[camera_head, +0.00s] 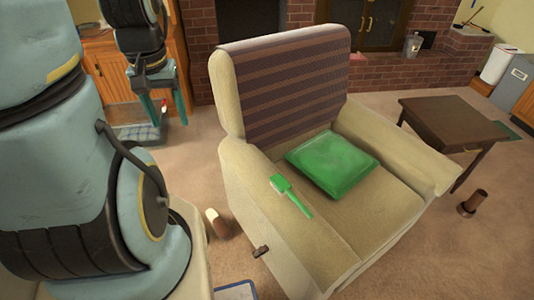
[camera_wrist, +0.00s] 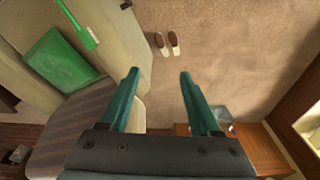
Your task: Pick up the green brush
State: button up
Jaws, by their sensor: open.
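The green brush (camera_head: 290,195) lies on the left armrest of a beige armchair (camera_head: 245,192), its wider head toward the chair back. In the wrist view the brush (camera_wrist: 80,24) is at the upper left, cut off by the top edge. My gripper (camera_head: 165,108) hangs at the upper left of the head view, behind and to the left of the chair. In the wrist view my gripper (camera_wrist: 158,75) has its two teal fingers apart with only carpet between them. It is empty and well away from the brush.
A green cushion (camera_head: 333,163) lies on the seat beside the brush. A dark side table (camera_head: 450,122) stands right of the chair. A pair of slippers (camera_wrist: 166,44) lies on the carpet. A wooden cabinet (camera_head: 112,75) is close behind my gripper.

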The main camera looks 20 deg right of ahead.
jog(key=w+d+f+m+b, duration=0.2)
jog(key=d+f+m, duration=0.3)
jog(key=f+m, duration=0.15)
jog(key=m+g+b, duration=0.1)
jog(key=m+b, duration=0.5)
jog(key=m, duration=1.8)
send_over(292, 193)
notch_tip(292, 193, down, 18)
jog(key=f, duration=0.2)
jog(key=s+f, duration=0.1)
jog(key=f, duration=0.1)
jog(key=shift+f+b, duration=0.15)
jog(key=shift+b, duration=0.25)
jog(key=shift+w+f, duration=0.25)
jog(key=shift+f, duration=1.3)
jog(key=shift+w+f, duration=0.2)
jog(key=shift+f, duration=1.35)
grip_shut()
